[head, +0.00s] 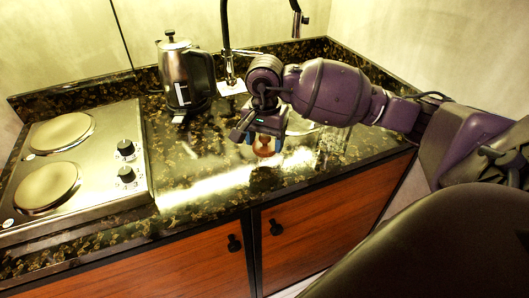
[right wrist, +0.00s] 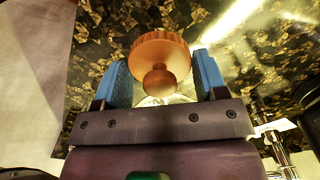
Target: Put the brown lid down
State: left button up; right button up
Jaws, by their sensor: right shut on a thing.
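The brown lid (head: 264,148) is a small round disc with a knob. It is in my right gripper (head: 262,135), over the front middle of the dark speckled counter (head: 200,160). In the right wrist view the lid (right wrist: 160,52) sits between the blue fingers of the gripper (right wrist: 162,75), its knob towards the palm. The right gripper is shut on the lid. I cannot tell whether the lid's underside touches the counter. My left gripper is not in view.
A hob with two round plates (head: 48,185) is at the left. A steel kettle (head: 187,75) stands behind, left of the black tap (head: 226,40). The counter between hob and gripper is clear. Wooden cabinet doors (head: 330,210) are below the front edge.

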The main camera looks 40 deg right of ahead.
aim_at(265, 144)
jog(key=shift+f, duration=2.15)
jog(key=shift+f, duration=0.1)
jog(key=shift+f+b, duration=0.15)
jog(key=shift+b, duration=0.15)
jog(key=o, duration=0.9)
jog(key=shift+r, duration=0.2)
notch_tip(265, 144, up, 12)
jog(key=shift+r+p, duration=0.1)
jog(key=shift+p, duration=0.4)
